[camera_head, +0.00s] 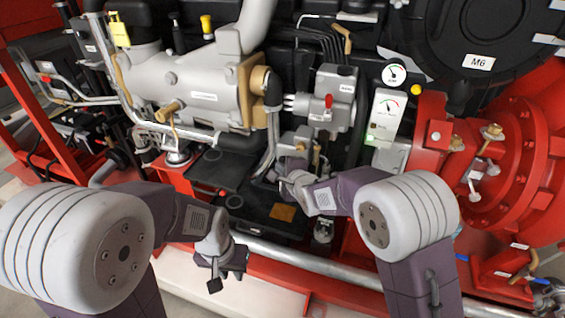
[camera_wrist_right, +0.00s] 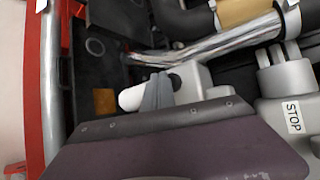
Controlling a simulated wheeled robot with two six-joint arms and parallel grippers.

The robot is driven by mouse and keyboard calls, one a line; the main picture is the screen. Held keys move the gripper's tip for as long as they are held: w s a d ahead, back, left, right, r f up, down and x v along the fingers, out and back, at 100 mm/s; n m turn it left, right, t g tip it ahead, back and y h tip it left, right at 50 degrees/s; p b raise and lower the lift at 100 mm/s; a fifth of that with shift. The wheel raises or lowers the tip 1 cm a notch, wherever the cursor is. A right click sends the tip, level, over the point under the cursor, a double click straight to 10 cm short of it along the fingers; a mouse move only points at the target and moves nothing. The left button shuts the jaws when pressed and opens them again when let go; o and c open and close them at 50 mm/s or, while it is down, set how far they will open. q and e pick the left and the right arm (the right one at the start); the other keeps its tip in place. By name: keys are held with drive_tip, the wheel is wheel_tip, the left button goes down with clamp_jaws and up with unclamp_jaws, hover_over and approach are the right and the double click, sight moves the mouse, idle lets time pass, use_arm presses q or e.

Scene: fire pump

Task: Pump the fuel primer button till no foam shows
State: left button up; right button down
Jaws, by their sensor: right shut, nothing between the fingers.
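My right gripper (camera_head: 281,170) is shut and empty. It reaches in beside a small grey block (camera_head: 296,143) at the middle of the engine. In the right wrist view its grey fingertips (camera_wrist_right: 158,92) lie in front of a pale housing (camera_wrist_right: 192,82). A white rounded knob (camera_wrist_right: 131,97), perhaps the primer button, sticks out left of the fingertips; I cannot tell if they touch it. My left gripper (camera_head: 215,280) hangs low in front of the red frame, pointing down; its jaw gap is not clear. I cannot make out any foam.
A grey unit with a red knob (camera_head: 328,101) stands above my right gripper. A gauge box (camera_head: 384,117) and red pump housing (camera_head: 510,160) are to the right. Metal pipes (camera_wrist_right: 220,43) run close by. A black tray (camera_head: 240,180) with an orange patch lies below.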

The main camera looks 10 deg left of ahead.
use_arm(q)
drive_tip(key=shift+r, duration=0.25)
use_arm(e)
drive_tip(key=shift+w+d, duration=0.2)
drive_tip(key=shift+w, duration=0.6)
idle(0.4)
drive_tip(key=shift+s, duration=0.1)
use_arm(q)
drive_tip(key=shift+f, duration=0.45)
use_arm(e)
drive_tip(key=shift+s+a, duration=0.25)
drive_tip(key=shift+s, duration=0.9)
use_arm(q)
drive_tip(key=shift+f+b, duration=0.5)
drive_tip(key=shift+b, duration=0.25)
use_arm(e)
drive_tip(key=s, duration=0.2)
drive_tip(key=s+a, duration=0.1)
drive_tip(key=s, duration=0.2)
use_arm(q)
clamp_jaws()
